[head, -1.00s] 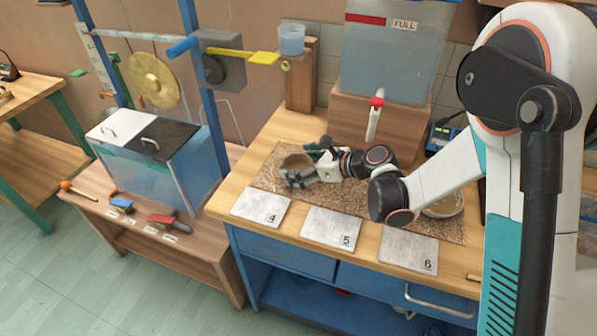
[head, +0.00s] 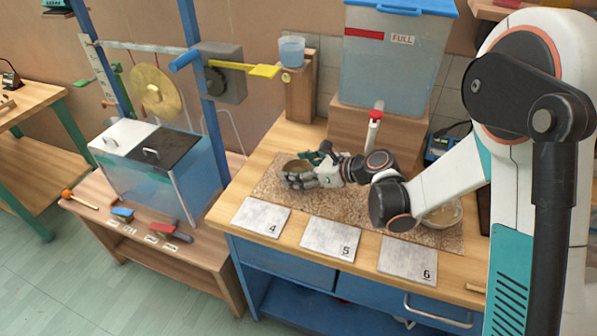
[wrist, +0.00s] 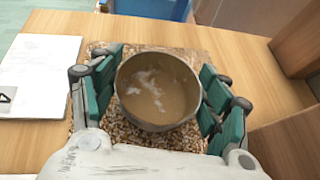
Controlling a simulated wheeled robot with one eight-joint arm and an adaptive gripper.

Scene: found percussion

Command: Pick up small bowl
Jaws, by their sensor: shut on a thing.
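The small bowl (wrist: 158,90) is round and brownish with pale glossy patches inside. In the wrist view it sits upright between the green finger pads of my gripper (wrist: 160,95), which is shut on it from both sides. In the head view the bowl (head: 297,166) is partly hidden behind my gripper (head: 307,176), over the left end of the pebbled mat (head: 268,188). I cannot tell whether the bowl still touches the mat.
Another bowl (head: 444,213) stands at the mat's right, partly behind my arm. Numbered tiles 4 (head: 262,217), 5 (head: 331,237) and 6 (head: 408,260) line the front edge. A large water tank (head: 390,65) with a tap (head: 373,128) stands behind on a wooden block.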

